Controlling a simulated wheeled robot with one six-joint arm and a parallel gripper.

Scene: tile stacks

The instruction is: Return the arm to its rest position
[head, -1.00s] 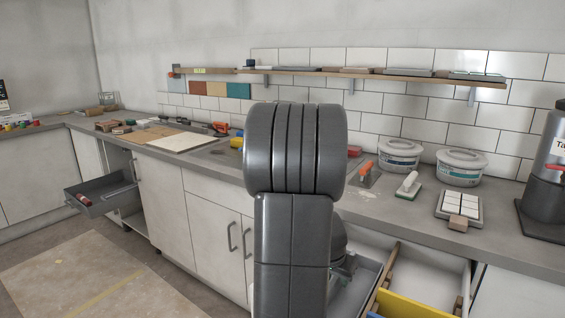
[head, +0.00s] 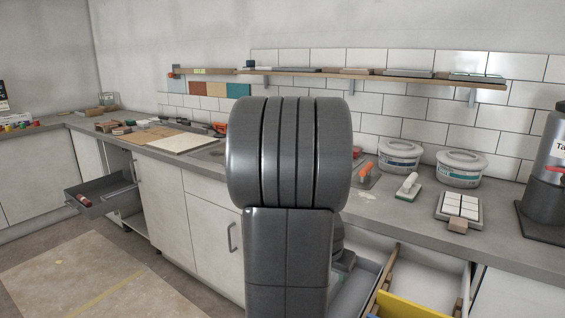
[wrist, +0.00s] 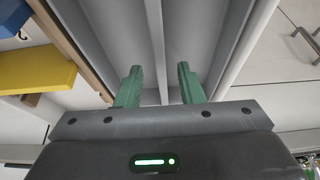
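My arm, dark grey, fills the middle of the head view and hides the counter behind it. My gripper (wrist: 158,88) shows in the wrist view with its two green fingers apart and nothing between them. It is over the grey inside of an open drawer (wrist: 203,40). In the head view that drawer (head: 352,287) is partly hidden behind my arm, and the gripper's fingers are hidden there.
Another open drawer (head: 103,198) juts out at the left. The counter (head: 400,214) carries two white buckets (head: 400,156) and a tile sample board (head: 459,207). A shelf (head: 370,75) runs above.

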